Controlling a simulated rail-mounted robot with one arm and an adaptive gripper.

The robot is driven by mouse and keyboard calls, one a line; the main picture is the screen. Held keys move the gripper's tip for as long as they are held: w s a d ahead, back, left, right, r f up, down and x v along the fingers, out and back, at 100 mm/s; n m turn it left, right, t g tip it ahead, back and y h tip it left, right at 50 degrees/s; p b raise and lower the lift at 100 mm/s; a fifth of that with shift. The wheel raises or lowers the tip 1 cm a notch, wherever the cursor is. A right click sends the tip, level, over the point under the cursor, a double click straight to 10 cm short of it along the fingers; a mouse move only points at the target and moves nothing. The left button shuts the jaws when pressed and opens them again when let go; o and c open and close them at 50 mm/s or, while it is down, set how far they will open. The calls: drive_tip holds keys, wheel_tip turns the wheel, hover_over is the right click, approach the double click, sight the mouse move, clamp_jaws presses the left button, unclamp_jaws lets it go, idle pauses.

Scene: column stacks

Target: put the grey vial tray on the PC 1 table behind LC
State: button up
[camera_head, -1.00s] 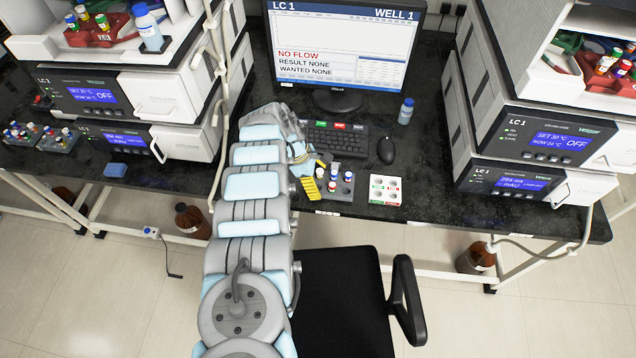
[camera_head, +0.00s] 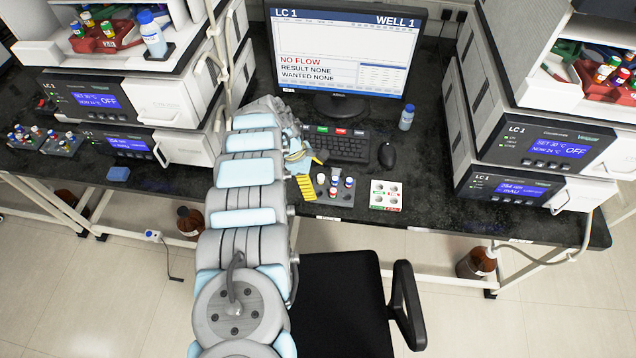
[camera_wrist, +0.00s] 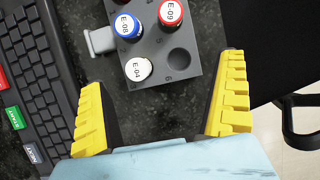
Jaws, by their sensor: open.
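The grey vial tray (camera_head: 342,201) stands on the black bench in front of the keyboard and holds several vials with white, blue and red caps. In the wrist view the tray (camera_wrist: 155,48) shows caps marked E-08, E-09 and E-04, an empty hole near its corner and a light grey tab on its left side. My gripper (camera_head: 311,175) is just left of the tray in the head view. Its yellow fingers (camera_wrist: 162,85) are spread wide and empty, with the tray's near end ahead of the gap. A table labelled PC 1 cannot be made out.
The keyboard (camera_head: 340,147), mouse (camera_head: 387,155) and monitor (camera_head: 340,50) are behind the tray. A white holed plate (camera_head: 385,196) lies right of it. LC 1 stacks (camera_head: 95,98) flank the bench. A chair (camera_head: 340,300) stands in front.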

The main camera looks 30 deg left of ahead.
drive_tip(key=v, duration=0.8)
drive_tip(key=shift+r+p, duration=0.2)
drive_tip(key=shift+p, duration=0.25)
